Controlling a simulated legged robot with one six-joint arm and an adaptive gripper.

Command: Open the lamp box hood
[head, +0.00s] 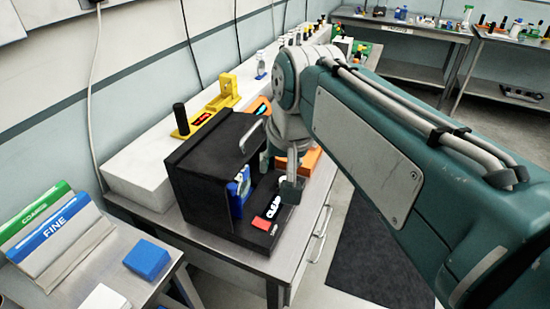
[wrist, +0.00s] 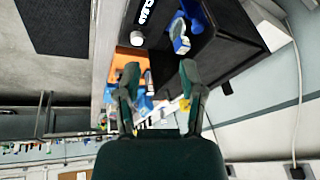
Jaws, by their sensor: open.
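The black lamp box (head: 205,175) stands on the metal bench in the head view. A silver handle (head: 253,137) stands out at its upper right edge. A blue and white item (head: 239,190) shows in its open front; I cannot tell how far the hood is raised. My gripper (wrist: 160,82) is open and empty in the wrist view, fingers apart. In the head view it is partly hidden by my arm, at the box's right front. The box also shows in the wrist view (wrist: 240,50).
A yellow fixture (head: 222,95) with a black knob stands behind the box, and an orange object (head: 313,160) lies right of it.

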